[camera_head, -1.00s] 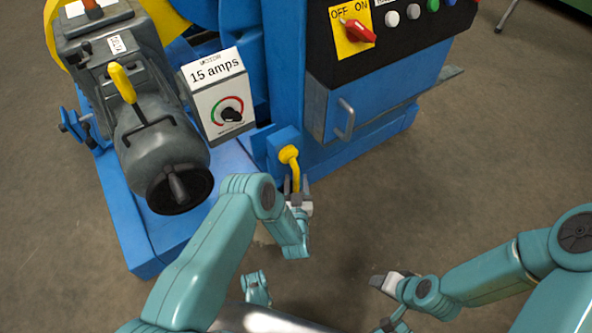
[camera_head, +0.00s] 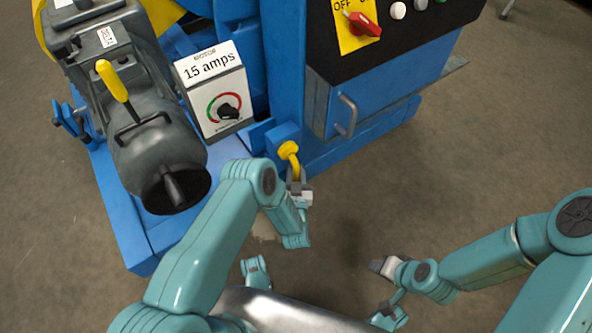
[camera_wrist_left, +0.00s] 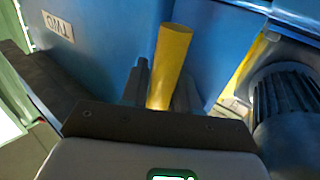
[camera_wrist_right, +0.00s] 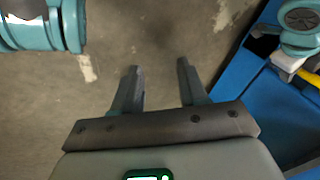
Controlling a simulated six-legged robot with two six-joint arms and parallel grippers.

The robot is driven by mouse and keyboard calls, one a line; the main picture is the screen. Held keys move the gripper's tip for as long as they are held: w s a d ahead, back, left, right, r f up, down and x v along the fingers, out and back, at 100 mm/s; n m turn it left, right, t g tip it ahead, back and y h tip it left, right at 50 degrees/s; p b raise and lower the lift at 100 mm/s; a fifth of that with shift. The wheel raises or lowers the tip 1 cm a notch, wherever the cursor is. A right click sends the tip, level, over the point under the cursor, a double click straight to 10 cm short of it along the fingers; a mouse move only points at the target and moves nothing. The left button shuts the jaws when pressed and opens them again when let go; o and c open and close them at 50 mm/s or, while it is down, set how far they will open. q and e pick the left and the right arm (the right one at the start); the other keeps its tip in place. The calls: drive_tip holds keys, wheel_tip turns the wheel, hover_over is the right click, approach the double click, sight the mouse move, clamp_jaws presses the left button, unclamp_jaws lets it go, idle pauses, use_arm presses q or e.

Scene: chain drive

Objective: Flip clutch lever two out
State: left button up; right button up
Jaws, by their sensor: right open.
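A yellow clutch lever (camera_head: 289,151) sticks out of a small blue housing low on the machine's front. In the left wrist view the yellow lever (camera_wrist_left: 170,62) stands between my fingers, near an upside-down label (camera_wrist_left: 58,27) that seems to read "TWO". My left gripper (camera_head: 298,184) is at the lever's lower end. In its wrist view the fingers (camera_wrist_left: 161,90) lie close against both sides of the lever, shut on it. My right gripper (camera_head: 380,266) is open and empty above the floor, and its spread fingers (camera_wrist_right: 160,85) show only floor between them.
A grey motor (camera_head: 150,140) with another yellow lever (camera_head: 112,80) stands at left, beside a "15 amps" box (camera_head: 210,88). A grey handle (camera_head: 347,115) and a red OFF/ON switch (camera_head: 364,24) are on the blue cabinet. The floor (camera_head: 500,130) at right is clear.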

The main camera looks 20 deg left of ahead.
use_arm(q)
clamp_jaws()
drive_tip(key=s+d+r+n+g+h+p, duration=0.4)
drive_tip(key=r+g+h+p, duration=0.3)
drive_tip(key=p, duration=0.9)
drive_tip(key=shift+d+r+n+g, duration=0.7)
drive_tip(key=shift+d+r+g, duration=0.1)
drive_tip(key=shift+g, duration=0.5)
use_arm(e)
drive_tip(key=s+a+r+g, duration=0.1)
drive_tip(key=s+r, duration=0.2)
drive_tip(key=r, duration=0.4)
drive_tip(key=s+a+r+g, duration=0.1)
drive_tip(key=s+r, duration=0.2)
drive_tip(key=r, duration=0.5)
drive_tip(key=shift+s+r+n+y, duration=0.15)
drive_tip(key=shift+s+n+y, duration=0.05)
drive_tip(key=shift+n+y, duration=0.1)
use_arm(q)
drive_tip(key=shift+o, duration=2.4)
unclamp_jaws()
drive_tip(key=shift+s, duration=0.1)
drive_tip(key=shift+r, duration=0.1)
